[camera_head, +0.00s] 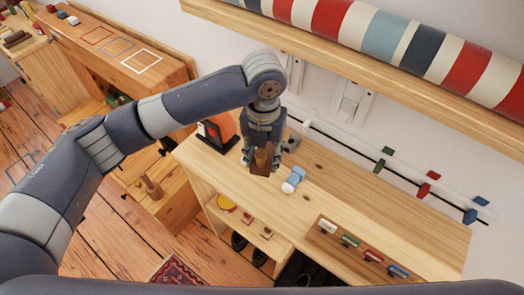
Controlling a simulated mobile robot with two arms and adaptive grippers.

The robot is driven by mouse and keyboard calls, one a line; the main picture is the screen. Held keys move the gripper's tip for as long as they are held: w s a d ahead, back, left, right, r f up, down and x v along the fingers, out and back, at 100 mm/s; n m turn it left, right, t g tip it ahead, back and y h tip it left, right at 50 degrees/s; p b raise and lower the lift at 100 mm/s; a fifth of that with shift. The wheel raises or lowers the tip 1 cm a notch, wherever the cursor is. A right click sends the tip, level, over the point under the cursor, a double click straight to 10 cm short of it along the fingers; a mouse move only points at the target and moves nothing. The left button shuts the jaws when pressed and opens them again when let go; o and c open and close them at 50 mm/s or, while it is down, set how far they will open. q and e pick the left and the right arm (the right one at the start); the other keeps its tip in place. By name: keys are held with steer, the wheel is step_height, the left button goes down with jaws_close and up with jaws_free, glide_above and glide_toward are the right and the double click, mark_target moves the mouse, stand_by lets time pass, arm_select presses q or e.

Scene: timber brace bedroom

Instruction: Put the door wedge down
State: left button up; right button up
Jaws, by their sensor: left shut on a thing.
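My left gripper (262,150) comes in from the left and points down over the wooden bench top (400,216). It is shut on a brown wooden door wedge (261,161). The wedge hangs between the fingers near the left part of the bench top; I cannot tell whether it touches the surface. My right gripper is not in view.
A white and blue item (293,180) lies just right of the wedge. A black and orange object (217,132) stands to the left. A wooden board (360,255) with several coloured pieces sits at the front right. The bench top's right middle is clear.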

mark_target(263, 152)
arm_select(q)
steer(key=f, duration=0.1)
steer(key=s+f, duration=0.1)
steer(key=shift+s+f+p, duration=0.1)
steer(key=shift+f+p, duration=0.25)
steer(key=shift+f, duration=0.05)
steer(key=shift+s+f, duration=0.2)
steer(key=shift+f, duration=0.7)
steer(key=shift+w+f, duration=0.1)
steer(key=shift+f, duration=0.25)
step_height(263, 152, down, 3)
steer(key=shift+w+f+p, duration=0.1)
steer(key=shift+f+p, duration=0.1)
steer(key=shift+p, duration=0.3)
steer(key=shift+f, duration=0.15)
steer(key=o, duration=1)
steer(key=shift+c, duration=0.2)
steer(key=shift+o, duration=0.8)
steer(key=shift+r, duration=0.5)
step_height(263, 152, up, 11)
steer(key=b, duration=0.2)
steer(key=shift+r+b, duration=0.15)
steer(key=shift+b, duration=0.15)
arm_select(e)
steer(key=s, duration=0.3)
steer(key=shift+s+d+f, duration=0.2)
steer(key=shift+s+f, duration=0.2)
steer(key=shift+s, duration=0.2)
